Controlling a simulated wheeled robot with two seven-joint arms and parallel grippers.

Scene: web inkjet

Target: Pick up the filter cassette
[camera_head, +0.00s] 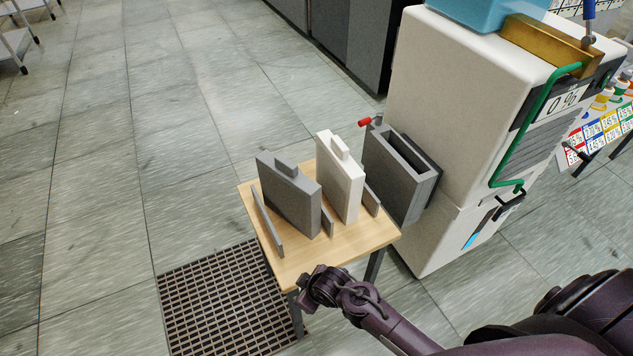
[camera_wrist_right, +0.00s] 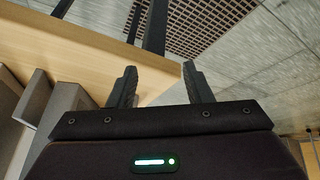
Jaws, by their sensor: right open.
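Two filter cassettes stand upright on a small wooden table (camera_head: 355,245) in the head view. The grey cassette (camera_head: 288,200) is on the left and the white cassette (camera_head: 341,180) is on the right; each has a small block handle on top. Thin grey upright plates (camera_head: 267,222) stand beside them. My right gripper (camera_head: 318,284) is at the table's near edge, apart from both cassettes. In the right wrist view, my right gripper (camera_wrist_right: 160,80) is open with nothing between its fingers. The table (camera_wrist_right: 75,55) shows behind them, with grey upright shapes at the left. My left gripper is not seen.
A grey open-topped slot box (camera_head: 402,180) with a red-tipped lever is fixed to the large white machine (camera_head: 445,110), right of the table. A green handle (camera_head: 540,125) sticks out from the machine's front. A floor grate (camera_head: 215,305) lies at the lower left.

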